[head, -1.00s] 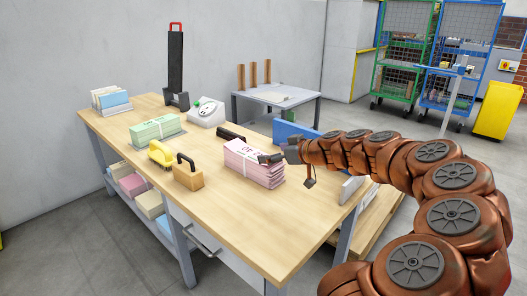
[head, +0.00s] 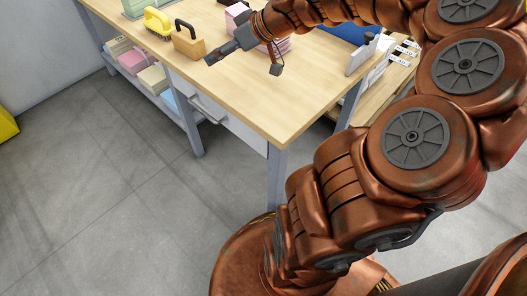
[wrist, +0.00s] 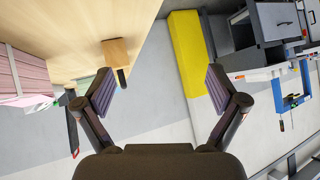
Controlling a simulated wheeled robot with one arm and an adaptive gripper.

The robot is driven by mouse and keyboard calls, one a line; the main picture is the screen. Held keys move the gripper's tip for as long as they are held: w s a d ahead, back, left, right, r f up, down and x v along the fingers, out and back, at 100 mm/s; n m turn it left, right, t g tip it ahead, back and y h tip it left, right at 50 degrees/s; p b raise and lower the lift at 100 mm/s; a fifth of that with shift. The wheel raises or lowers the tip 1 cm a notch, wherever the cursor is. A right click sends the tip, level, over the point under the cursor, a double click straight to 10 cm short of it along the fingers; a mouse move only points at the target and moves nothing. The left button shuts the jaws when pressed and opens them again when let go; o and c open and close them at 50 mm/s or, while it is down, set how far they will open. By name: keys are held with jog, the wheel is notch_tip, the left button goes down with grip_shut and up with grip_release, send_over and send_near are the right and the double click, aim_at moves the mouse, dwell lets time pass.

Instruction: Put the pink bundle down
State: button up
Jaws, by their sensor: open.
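The pink bundle (head: 237,11) rests on the wooden table (head: 268,90), partly hidden behind my arm in the head view. In the wrist view the pink bundle (wrist: 22,75) shows at the left edge, outside the jaws. My gripper (head: 211,58) is above the table, in front of the bundle and apart from it. In the wrist view the two fingers of my gripper (wrist: 160,88) are spread wide with nothing between them.
A wooden block with a black handle (head: 188,46) stands close to my gripper, to its left. A yellow-handled tool (head: 157,20) and a green bundle (head: 137,8) lie farther left. Bundles fill the lower shelf (head: 121,58). Bare tabletop lies toward the front.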

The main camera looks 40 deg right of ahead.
jog(key=s+a+f+g, duration=0.4)
jog(key=s+a, duration=0.3)
jog(key=a, duration=0.4)
jog(key=s+a+f+m+g+h, duration=0.1)
jog(key=s+a+f+g, duration=0.15)
jog(key=s, duration=0.45)
jog(key=s+a+f+g+h, duration=0.2)
jog(key=s+f+g, duration=0.1)
jog(key=s, duration=0.4)
jog(key=s+d+f+m+g+h, duration=0.1)
jog(key=s+d+m+g+h, duration=0.1)
jog(key=s, duration=0.8)
jog(key=shift+s+d+m+g+h, duration=0.15)
jog(key=shift+d+m+g+h, duration=0.25)
jog(key=shift+g+h, duration=0.1)
